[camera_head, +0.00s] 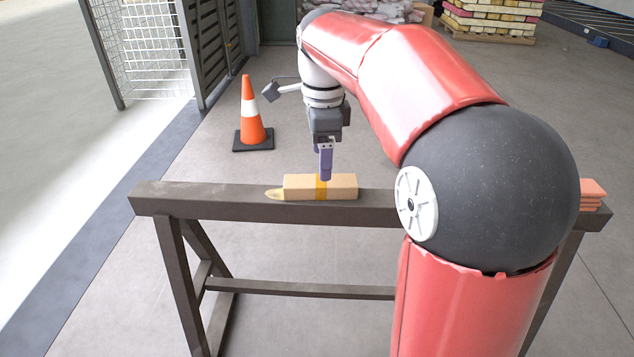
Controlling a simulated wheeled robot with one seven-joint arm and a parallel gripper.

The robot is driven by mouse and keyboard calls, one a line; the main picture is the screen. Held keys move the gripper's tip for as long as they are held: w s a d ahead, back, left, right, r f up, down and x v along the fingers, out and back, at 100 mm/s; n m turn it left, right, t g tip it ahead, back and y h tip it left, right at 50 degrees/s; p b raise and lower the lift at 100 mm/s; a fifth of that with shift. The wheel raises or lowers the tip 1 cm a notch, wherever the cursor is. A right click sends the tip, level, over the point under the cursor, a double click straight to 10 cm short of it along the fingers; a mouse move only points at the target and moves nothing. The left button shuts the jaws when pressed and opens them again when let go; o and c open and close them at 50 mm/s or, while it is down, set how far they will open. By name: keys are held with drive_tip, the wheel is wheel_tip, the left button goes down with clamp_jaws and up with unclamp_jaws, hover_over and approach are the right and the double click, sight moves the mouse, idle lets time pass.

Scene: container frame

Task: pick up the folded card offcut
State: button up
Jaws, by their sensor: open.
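A tan, card-coloured oblong piece (340,187) with a yellow-orange band around its middle lies on the dark trestle beam (230,201). I take it for the folded card offcut, but its folds cannot be made out. A flat, pointed yellowish piece (274,194) shows at its left end; I cannot tell whether they are joined. My gripper (325,177) points down over the banded middle, its purple fingers open and seen edge-on. Its tips are at or just above the piece's top; contact cannot be told.
Salmon-pink layered pieces (592,194) lie at the beam's right end, partly hidden by my arm. An orange cone (251,122) stands on the floor behind the beam. A mesh cage (140,45) is at back left, and a loaded pallet (490,20) at back right.

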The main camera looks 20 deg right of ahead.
sight(321, 187)
drive_tip(key=shift+w+f+m, duration=0.15)
drive_tip(key=shift+w+m, duration=0.35)
drive_tip(key=shift+w, duration=0.2)
drive_tip(key=shift+w+f, duration=0.15)
drive_tip(key=shift+f, duration=0.15)
wheel_tip(321, 187, down, 7)
drive_tip(key=shift+d+f+b, duration=0.1)
drive_tip(key=shift+b, duration=0.65)
drive_tip(key=shift+c, duration=0.3)
drive_tip(key=c, duration=1)
